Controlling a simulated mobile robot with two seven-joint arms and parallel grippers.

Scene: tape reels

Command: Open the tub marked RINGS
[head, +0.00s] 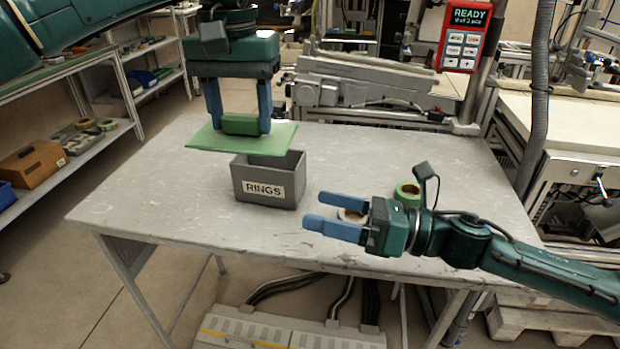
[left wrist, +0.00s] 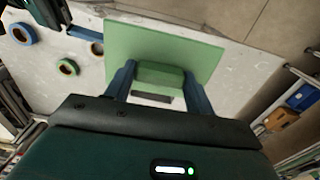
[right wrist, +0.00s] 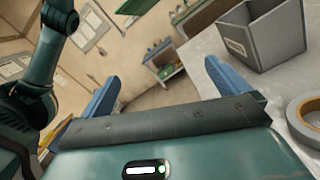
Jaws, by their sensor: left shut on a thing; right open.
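The grey tub marked RINGS (head: 284,190) stands upright on the table, and it also shows in the right wrist view (right wrist: 262,42). Its green lid (head: 205,137) is off and hangs above the tub's back left. My left gripper (head: 238,128) is shut on the handle block of the lid. The lid and handle fill the middle of the left wrist view (left wrist: 190,50). The tub's top is partly uncovered; its inside cannot be made out. My right gripper (head: 335,215) is open and empty, in front and to the right of the tub.
A green tape reel (head: 407,190) and a pale one (head: 345,215) lie on the grey table (head: 150,205) by my right gripper. A blue reel (left wrist: 22,33) shows in the left wrist view. The table's left part is clear. Shelves stand at left, machinery behind.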

